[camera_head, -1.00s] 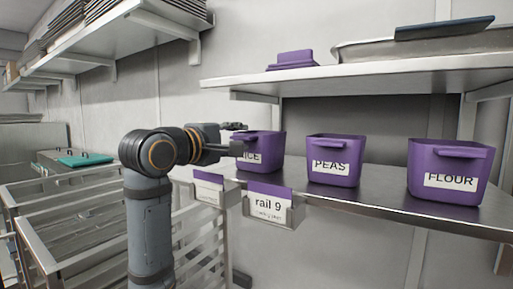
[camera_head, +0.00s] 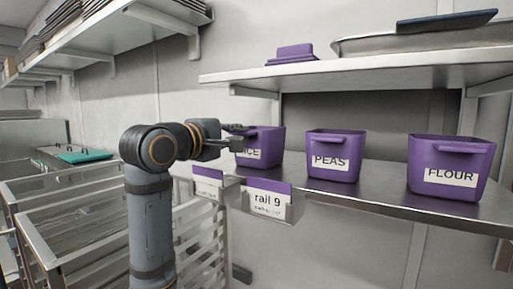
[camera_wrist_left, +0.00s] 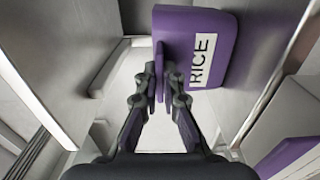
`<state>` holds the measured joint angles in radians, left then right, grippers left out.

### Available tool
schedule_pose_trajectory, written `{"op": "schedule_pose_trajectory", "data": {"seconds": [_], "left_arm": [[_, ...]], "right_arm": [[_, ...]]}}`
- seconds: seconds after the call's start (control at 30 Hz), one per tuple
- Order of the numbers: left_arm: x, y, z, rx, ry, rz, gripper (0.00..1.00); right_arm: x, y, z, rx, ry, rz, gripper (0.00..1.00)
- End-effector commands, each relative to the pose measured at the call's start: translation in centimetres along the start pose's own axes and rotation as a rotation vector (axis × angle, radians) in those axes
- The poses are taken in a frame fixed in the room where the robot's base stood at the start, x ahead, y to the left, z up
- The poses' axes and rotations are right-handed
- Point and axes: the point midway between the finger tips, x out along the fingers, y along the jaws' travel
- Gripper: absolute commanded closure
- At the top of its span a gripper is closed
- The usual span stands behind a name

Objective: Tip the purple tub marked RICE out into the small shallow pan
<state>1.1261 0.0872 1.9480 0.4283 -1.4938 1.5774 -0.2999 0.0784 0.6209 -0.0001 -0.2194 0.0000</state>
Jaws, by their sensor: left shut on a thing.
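The purple tub marked RICE (camera_head: 264,143) is upright at the left end of the steel shelf; my gripper partly covers its front and label. Its label also shows in the left wrist view (camera_wrist_left: 203,60). My left gripper (camera_head: 238,134) comes in from the left at the tub's near upper side. In the left wrist view its fingers (camera_wrist_left: 159,88) are shut on a thin purple part of the tub, apparently its handle. Whether the tub's base touches the shelf is unclear. My right gripper is not in view. I cannot identify the small shallow pan in any view.
Purple tubs marked PEAS (camera_head: 334,156) and FLOUR (camera_head: 451,168) stand to the right on the steel shelf (camera_head: 385,194). An upper shelf (camera_head: 350,75) hangs above them. A metal rack (camera_head: 70,205) stands at left.

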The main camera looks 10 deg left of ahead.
Motion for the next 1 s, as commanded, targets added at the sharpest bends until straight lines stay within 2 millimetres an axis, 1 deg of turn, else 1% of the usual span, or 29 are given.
{"op": "schedule_pose_trajectory", "data": {"seconds": [0.17,0.47,0.6,0.7,1.0], "left_arm": [[-0.1,1.4,0.0,0.001,0.000,0.005,1.00],[-0.1,4.8,0.0,0.001,0.000,0.005,1.00],[-0.1,6.0,0.0,0.001,0.000,0.005,1.00],[-0.1,6.2,0.0,0.001,0.000,0.004,1.00],[-0.1,6.1,0.0,0.001,0.000,0.004,1.00]], "right_arm": [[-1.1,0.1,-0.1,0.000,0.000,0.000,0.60],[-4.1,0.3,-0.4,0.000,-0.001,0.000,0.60],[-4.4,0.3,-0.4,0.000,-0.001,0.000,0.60],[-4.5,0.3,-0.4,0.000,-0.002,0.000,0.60],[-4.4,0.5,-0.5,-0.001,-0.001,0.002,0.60]]}}
